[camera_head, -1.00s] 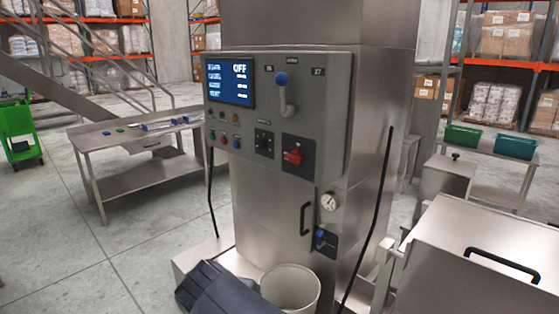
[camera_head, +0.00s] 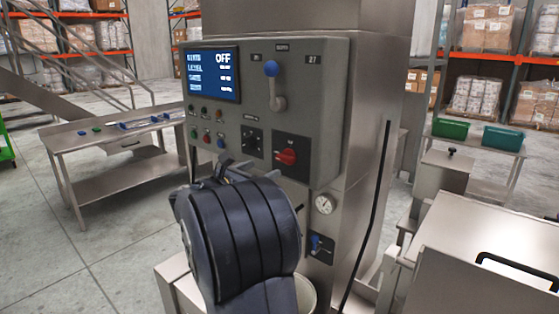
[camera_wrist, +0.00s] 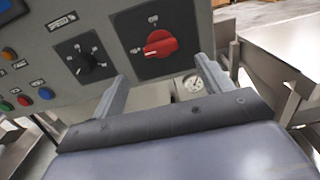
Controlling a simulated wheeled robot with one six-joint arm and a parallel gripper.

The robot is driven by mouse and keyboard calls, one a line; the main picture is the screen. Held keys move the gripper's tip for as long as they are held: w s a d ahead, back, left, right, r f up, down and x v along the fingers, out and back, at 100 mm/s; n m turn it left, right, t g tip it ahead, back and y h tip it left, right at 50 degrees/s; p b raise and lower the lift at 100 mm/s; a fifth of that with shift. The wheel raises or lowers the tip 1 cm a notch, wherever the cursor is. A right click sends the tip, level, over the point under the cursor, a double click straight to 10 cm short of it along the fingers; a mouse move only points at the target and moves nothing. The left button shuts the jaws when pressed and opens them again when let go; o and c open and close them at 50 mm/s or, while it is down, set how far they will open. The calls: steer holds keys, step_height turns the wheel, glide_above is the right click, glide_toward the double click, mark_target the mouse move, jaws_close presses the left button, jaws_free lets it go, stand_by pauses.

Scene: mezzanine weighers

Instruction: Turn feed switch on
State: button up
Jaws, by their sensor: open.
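A red rotary switch (camera_head: 287,157) sits on a dark plate at the panel's lower right; which control is the feed switch is not legible. In the wrist view the red switch (camera_wrist: 160,43) has its handle lying roughly sideways, with small blurred marks around it. The panel screen (camera_head: 212,73) reads OFF at its top right. My gripper (camera_head: 256,169) is in front of the panel's lower part, below and left of the red switch. In the wrist view my gripper (camera_wrist: 161,70) is open and empty, its fingers apart below the red switch and not visibly touching it.
A black speed dial (camera_head: 252,143), small coloured buttons (camera_head: 206,123) and a blue-knobbed lever (camera_head: 275,85) share the panel. A gauge (camera_head: 323,204) and a blue valve handle (camera_head: 316,243) are below. A steel table (camera_head: 75,140) stands left; a steel bin (camera_head: 475,245) stands right.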

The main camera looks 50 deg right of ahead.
mark_target(282, 161)
steer(key=d, duration=0.3)
steer(key=d+p, duration=0.1)
steer(key=d, duration=0.2)
steer(key=d+p, duration=0.1)
steer(key=d, duration=0.2)
steer(key=shift+w, duration=0.35)
steer(key=shift+c, duration=0.2)
steer(key=c, duration=0.9)
steer(key=shift+f, duration=0.1)
steer(key=shift+c, duration=0.2)
